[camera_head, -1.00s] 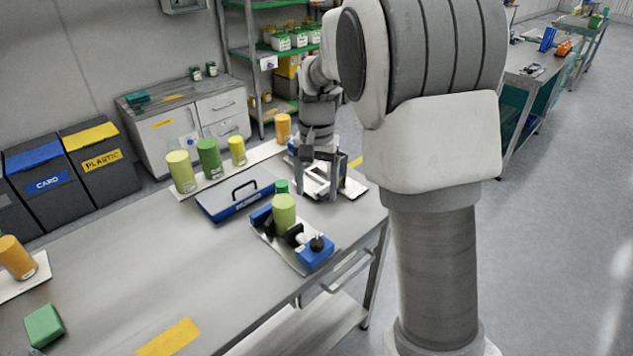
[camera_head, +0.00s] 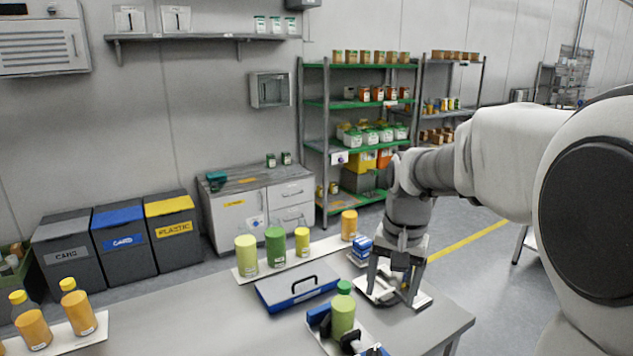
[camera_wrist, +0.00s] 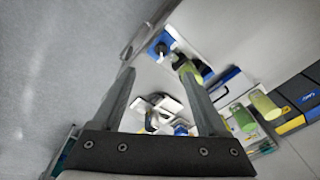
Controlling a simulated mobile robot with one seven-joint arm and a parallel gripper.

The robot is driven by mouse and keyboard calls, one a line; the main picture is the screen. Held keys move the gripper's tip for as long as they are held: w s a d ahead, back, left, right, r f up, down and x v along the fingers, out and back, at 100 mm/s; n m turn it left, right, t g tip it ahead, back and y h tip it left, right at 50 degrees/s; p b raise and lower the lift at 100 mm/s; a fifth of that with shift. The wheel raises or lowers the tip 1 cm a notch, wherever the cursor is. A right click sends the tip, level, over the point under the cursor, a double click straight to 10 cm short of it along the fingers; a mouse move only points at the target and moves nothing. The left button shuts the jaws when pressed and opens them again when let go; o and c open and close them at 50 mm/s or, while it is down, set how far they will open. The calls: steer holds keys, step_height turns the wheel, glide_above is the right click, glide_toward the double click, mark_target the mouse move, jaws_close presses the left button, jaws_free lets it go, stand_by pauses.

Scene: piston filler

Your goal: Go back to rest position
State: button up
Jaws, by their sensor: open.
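My gripper (camera_head: 392,290) hangs at the right end of the steel table (camera_head: 200,318), its fingers pointing down over a white tray-like fixture (camera_head: 424,298). The fingers are apart. In the wrist view my gripper (camera_wrist: 165,80) is open with nothing held between the fingers. The white fixture (camera_wrist: 160,112) shows beyond and between them. Whether the fingertips touch the fixture I cannot tell.
Left of my gripper stand a piston filler with a green bottle (camera_head: 342,316) and a blue case (camera_head: 296,290). Several bottles stand on a white board (camera_head: 290,262) behind. Bins (camera_head: 123,240), a cabinet (camera_head: 262,205) and green shelves (camera_head: 355,104) line the wall.

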steer(key=s+r+n+t, duration=0.2)
steer(key=s, duration=0.8)
steer(key=s+r+n+t, duration=0.1)
steer(key=s+n+t, duration=0.1)
steer(key=s, duration=0.7)
steer(key=shift+s+r+n, duration=0.35)
steer(key=shift+r+n, duration=0.05)
